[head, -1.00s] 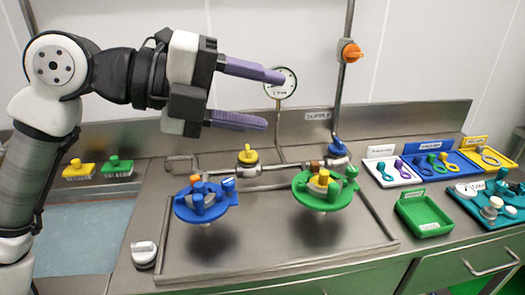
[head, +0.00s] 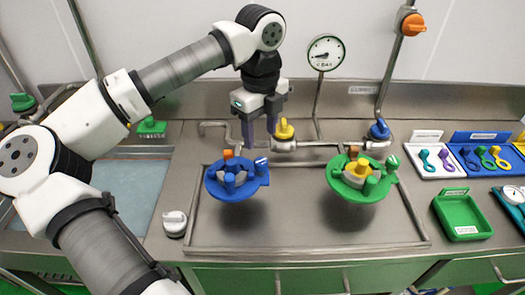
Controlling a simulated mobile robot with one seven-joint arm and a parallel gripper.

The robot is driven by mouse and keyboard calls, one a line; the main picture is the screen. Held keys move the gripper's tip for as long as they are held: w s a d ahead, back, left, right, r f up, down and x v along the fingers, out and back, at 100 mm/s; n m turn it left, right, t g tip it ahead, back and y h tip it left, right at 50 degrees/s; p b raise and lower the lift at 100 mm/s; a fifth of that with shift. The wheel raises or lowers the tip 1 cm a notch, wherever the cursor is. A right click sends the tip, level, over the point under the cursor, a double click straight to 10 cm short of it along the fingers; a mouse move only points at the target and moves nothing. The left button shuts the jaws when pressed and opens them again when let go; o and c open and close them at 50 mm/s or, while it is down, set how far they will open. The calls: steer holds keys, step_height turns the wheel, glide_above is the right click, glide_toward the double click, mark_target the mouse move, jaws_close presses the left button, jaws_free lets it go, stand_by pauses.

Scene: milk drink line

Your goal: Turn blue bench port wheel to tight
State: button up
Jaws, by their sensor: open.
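The blue bench port (head: 237,191) is a round blue plate with a lug on its right, standing over the metal bench left of the centre. A blue wheel with upright knobs (head: 231,178) sits in its middle, with an orange block behind it. My gripper (head: 258,137) points down with its purple fingers apart and empty. It appears above and behind the blue port, touching nothing that I can make out. I cannot tell from this view how tight the wheel is.
A green port (head: 362,194) with a yellow wheel stands to the right. A pipe with a yellow valve (head: 285,129) and a blue valve (head: 380,130) runs behind. A gauge (head: 326,53) rises there.

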mark_target(261, 161)
step_height(261, 161, down, 8)
steer(key=shift+r+p, duration=0.1)
steer(key=shift+p, duration=0.7)
steer(key=shift+c, duration=0.3)
steer(key=c, duration=0.9)
